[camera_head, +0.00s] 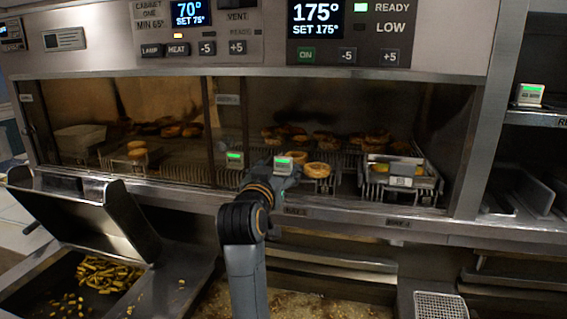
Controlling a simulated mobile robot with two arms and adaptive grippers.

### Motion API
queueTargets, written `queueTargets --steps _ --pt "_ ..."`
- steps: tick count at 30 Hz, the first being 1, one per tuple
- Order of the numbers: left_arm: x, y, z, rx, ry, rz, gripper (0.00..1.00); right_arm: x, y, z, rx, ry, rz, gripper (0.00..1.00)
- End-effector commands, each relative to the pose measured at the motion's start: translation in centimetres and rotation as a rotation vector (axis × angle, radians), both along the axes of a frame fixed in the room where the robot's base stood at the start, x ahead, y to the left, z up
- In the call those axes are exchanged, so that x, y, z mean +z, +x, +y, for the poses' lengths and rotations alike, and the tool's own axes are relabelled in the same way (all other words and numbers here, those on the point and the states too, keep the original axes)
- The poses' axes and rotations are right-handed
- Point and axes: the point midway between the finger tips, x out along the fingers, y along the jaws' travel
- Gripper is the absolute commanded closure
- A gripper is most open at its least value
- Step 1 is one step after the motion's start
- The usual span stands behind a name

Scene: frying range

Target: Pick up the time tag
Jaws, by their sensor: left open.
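A small pale time tag (284,164) with a green display is at the front edge of the heated cabinet, near the middle. A second similar tag (234,158) stands a little to its left, and a third tag (530,93) is on the shelf at the far right. My left gripper (282,178) is open, at the end of the arm that rises from the bottom, right by the middle tag. The fingers are small and dark here, so I cannot tell whether they touch the tag. My right gripper is not in view.
Round browned pieces sit on wire racks inside the cabinet, one (317,170) just right of the gripper. A wire basket (402,180) stands further right. A metal hood or lid (85,205) and a bin of fries (105,272) are at lower left.

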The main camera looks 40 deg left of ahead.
Motion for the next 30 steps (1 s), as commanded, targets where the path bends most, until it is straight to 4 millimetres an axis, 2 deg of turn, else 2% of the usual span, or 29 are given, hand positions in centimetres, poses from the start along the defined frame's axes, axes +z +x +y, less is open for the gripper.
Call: queueTargets --steps 8,12,21,22,27,29,30 --pt "0.6 2.7 1.6 0.0 -0.003 0.003 0.28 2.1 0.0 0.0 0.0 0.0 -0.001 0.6" --pt "0.4 4.2 2.4 0.001 0.0 0.001 0.28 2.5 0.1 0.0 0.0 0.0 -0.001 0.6" --pt "0.2 4.6 2.7 0.002 0.001 0.0 0.28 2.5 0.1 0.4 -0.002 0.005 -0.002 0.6" --pt "0.2 4.6 2.7 0.002 0.001 0.0 0.3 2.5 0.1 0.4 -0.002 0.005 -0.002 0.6" --pt "0.2 4.6 2.6 0.002 0.001 0.0 0.65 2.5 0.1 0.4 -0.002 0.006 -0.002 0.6" --pt "0.2 4.6 2.6 0.002 0.001 0.0 0.77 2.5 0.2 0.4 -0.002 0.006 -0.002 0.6" --pt "0.2 4.6 2.6 0.002 0.001 0.0 0.8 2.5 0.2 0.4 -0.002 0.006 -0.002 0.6"
